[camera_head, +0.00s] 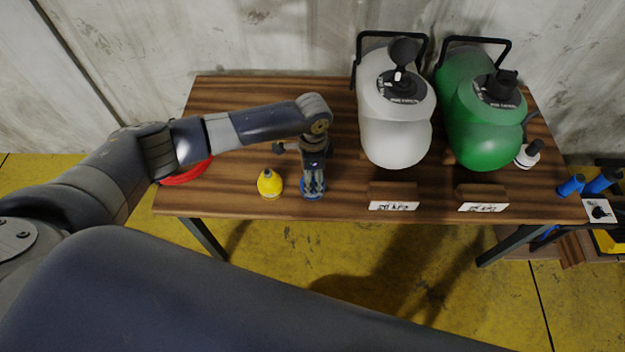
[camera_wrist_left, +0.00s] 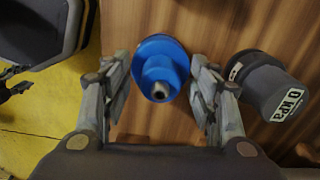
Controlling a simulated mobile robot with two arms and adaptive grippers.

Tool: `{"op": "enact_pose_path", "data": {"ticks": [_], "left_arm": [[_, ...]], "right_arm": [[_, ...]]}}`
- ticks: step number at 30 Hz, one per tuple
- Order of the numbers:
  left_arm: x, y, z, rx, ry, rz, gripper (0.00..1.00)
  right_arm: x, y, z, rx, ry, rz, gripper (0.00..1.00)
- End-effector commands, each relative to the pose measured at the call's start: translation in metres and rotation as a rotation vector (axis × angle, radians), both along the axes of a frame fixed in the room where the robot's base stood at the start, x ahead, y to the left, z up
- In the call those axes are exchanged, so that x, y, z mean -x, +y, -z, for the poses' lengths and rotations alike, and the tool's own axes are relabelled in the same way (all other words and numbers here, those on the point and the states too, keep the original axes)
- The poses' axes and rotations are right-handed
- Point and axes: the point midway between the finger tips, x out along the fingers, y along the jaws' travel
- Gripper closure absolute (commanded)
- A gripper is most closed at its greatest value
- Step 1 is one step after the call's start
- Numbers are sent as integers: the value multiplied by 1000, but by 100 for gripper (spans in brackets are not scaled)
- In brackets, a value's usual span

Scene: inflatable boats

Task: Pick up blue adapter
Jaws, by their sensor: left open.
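The blue adapter (camera_wrist_left: 160,70) stands on the wooden table, seen from above in the left wrist view, with a small nozzle at its centre. My left gripper (camera_wrist_left: 162,88) is open, with one finger on each side of the adapter. I cannot tell whether the fingers touch it. In the head view my left gripper (camera_head: 313,190) points down near the table's front edge, and only a little of the blue adapter (camera_head: 312,195) shows around its fingers.
A yellow adapter (camera_head: 270,184) stands just left of the gripper. A red object (camera_head: 187,174) lies behind my left arm. A white pump (camera_head: 395,120) and a green pump (camera_head: 480,115) stand to the right. A grey gauge piece (camera_wrist_left: 268,88) is close by in the wrist view.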

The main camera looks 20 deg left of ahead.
Motion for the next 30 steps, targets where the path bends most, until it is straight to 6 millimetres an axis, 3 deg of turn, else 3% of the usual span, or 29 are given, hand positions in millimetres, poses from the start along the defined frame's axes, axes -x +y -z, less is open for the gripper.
{"op": "enact_pose_path", "data": {"ticks": [7, 12, 14, 25, 30], "left_arm": [[0, 0, 2, 0, 0, 0, 45], [0, 0, 2, 0, 0, 0, 84], [0, 0, 2, 0, 0, 0, 94], [0, 0, 0, 0, 0, 0, 94], [-1, 0, -13, 2, -2, -1, 94]], "right_arm": [[0, 2, 0, -3, 0, 0, 50], [0, 2, 0, -3, 1, 0, 50], [0, 2, 0, -3, 1, 0, 50], [0, 1, 0, -1, 0, 0, 50], [0, -1, 0, 1, 1, -1, 50]]}}
